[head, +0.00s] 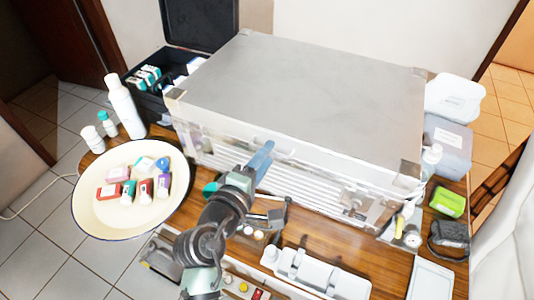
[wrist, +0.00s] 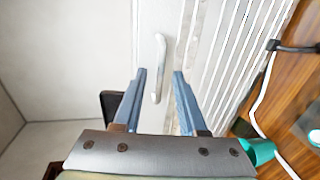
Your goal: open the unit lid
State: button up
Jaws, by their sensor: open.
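The unit is a large silver-grey case on a wooden table, with its lid (head: 310,85) down and flat on top. A pale bar handle (wrist: 160,65) sits on the case front in the wrist view. My gripper (head: 268,145) is in front of the case at the handle's height, partly covering that area in the head view. In the wrist view my gripper (wrist: 161,72) is open, its two blue fingers pointing at the case. The handle lies between the finger lines, ahead of the tips. I cannot tell whether the tips touch it.
A cream round tray (head: 90,205) with several small boxes stands at left, near a white bottle (head: 123,105). An open black case (head: 200,25) is behind. Clear bins (head: 452,98), a green pack (head: 449,203) and a white holder (head: 315,274) crowd the right and front.

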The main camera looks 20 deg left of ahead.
jog(key=shift+w+f, duration=0.1)
jog(key=shift+w, duration=0.35)
jog(key=shift+c, duration=0.2)
grip_shut()
dwell(1.0)
